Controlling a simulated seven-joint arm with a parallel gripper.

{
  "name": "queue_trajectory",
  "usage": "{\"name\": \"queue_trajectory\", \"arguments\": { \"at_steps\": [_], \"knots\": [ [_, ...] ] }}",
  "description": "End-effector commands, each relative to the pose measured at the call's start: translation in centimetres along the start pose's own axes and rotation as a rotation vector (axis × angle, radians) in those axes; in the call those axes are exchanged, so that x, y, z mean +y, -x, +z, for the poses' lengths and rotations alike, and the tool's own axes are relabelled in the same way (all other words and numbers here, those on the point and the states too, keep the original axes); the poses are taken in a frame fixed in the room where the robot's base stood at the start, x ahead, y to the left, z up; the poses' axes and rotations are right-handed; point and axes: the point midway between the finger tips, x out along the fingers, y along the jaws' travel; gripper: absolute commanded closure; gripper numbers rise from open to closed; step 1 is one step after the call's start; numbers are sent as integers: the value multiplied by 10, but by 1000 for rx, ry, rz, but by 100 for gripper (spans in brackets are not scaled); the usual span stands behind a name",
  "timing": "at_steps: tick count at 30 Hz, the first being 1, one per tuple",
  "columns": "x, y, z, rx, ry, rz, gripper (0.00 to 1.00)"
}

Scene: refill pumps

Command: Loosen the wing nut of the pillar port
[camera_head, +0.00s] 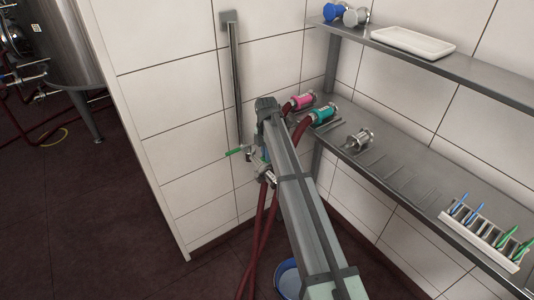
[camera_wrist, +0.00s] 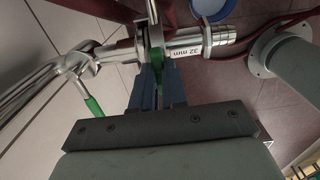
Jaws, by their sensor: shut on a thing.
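The pillar port is a steel pipe end with a valve (camera_head: 250,151), at the foot of a steel pillar (camera_head: 236,85) on the tiled wall. In the wrist view a steel hose fitting (camera_wrist: 198,44) marked "32 mm" is joined to the port pipe (camera_wrist: 85,62) by a clamp (camera_wrist: 153,14). A green wing nut (camera_wrist: 156,60) hangs from the clamp. My gripper (camera_wrist: 156,82) has its blue fingers shut on the wing nut. The fingers partly hide the nut's lower part. My arm covers most of the gripper in the head view.
The valve's green lever (camera_wrist: 94,108) is close by on the left. Dark red hoses (camera_head: 262,235) hang below the port. A blue-rimmed bucket (camera_head: 287,278) stands on the floor. A shelf (camera_head: 400,183) on the right holds fittings and a rack (camera_head: 485,243) of brushes.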

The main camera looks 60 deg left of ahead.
Motion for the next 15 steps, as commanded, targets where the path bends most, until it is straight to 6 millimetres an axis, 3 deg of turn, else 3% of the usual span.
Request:
{"name": "queue_trajectory", "arguments": {
  "at_steps": [2, 3, 11, 15],
  "knots": [
    [0, 0, 0, 0, 2, 0, 100],
    [0, 0, 0, 0, 2, 0, 86],
    [0, 0, 0, 0, 1, 0, 62],
    [0, 0, 0, 0, 0, 0, 62]
  ]
}}
